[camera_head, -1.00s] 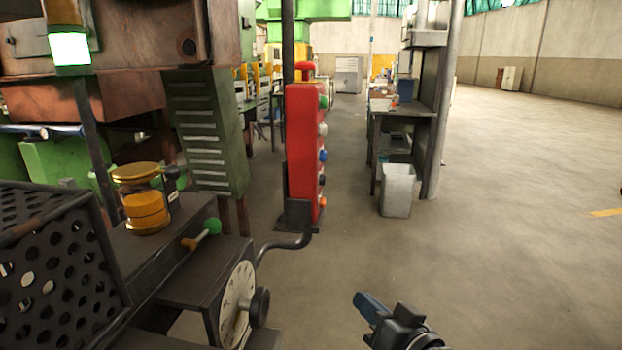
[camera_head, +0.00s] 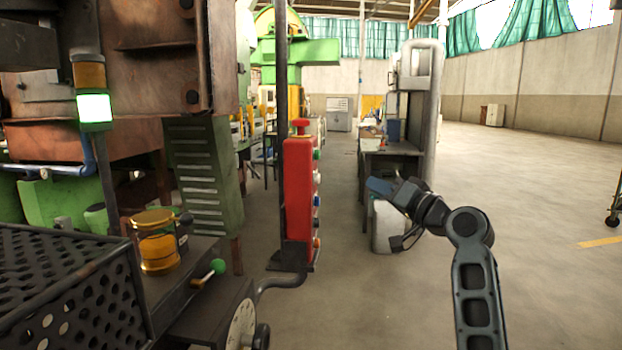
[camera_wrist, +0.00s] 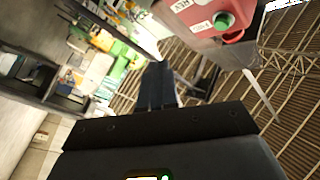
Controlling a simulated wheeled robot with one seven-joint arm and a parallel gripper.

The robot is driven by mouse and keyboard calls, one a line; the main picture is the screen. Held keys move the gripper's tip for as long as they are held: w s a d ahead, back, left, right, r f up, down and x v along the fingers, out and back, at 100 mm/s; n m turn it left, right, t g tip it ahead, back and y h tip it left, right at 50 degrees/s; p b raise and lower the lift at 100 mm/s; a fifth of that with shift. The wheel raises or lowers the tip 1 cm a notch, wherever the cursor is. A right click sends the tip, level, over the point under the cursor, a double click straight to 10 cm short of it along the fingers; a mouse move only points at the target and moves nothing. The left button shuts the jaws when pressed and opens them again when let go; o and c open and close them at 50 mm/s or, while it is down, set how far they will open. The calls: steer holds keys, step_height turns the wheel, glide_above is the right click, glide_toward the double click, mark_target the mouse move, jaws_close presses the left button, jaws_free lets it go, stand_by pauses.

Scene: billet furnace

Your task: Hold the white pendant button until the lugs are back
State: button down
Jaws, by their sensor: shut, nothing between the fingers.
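The red pendant box (camera_head: 298,195) stands upright on a dark foot, with a red mushroom knob on top. Its buttons run down the right-hand face: green on top, then the white button (camera_head: 317,177), then blue, black and orange. My gripper (camera_head: 378,186) is shut and empty, raised to the right of the pendant at about the height of the white button and apart from it. In the wrist view my shut fingers (camera_wrist: 160,82) point toward the top of the picture. The red box (camera_wrist: 210,30) with its green button is at upper right there. I cannot make out the lugs.
A perforated dark guard (camera_head: 65,285) and a dial box (camera_head: 225,315) stand at lower left. A bent pipe (camera_head: 283,283) runs to the pendant's foot. A pale bin (camera_head: 390,225) stands behind my gripper.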

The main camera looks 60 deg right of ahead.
mark_target(316, 178)
steer(key=shift+s+d+r, duration=0.1)
steer(key=shift+d+r, duration=0.05)
steer(key=shift+r, duration=0.3)
steer(key=w+a+p, duration=0.2)
steer(key=w+a, duration=0.1)
steer(key=w, duration=0.5)
steer(key=shift+a, duration=0.2)
steer(key=shift+w+p, duration=0.15)
steer(key=shift+p, duration=0.15)
stand_by(1.8)
steer(key=shift+w+a, duration=0.2)
steer(key=shift+w, duration=0.1)
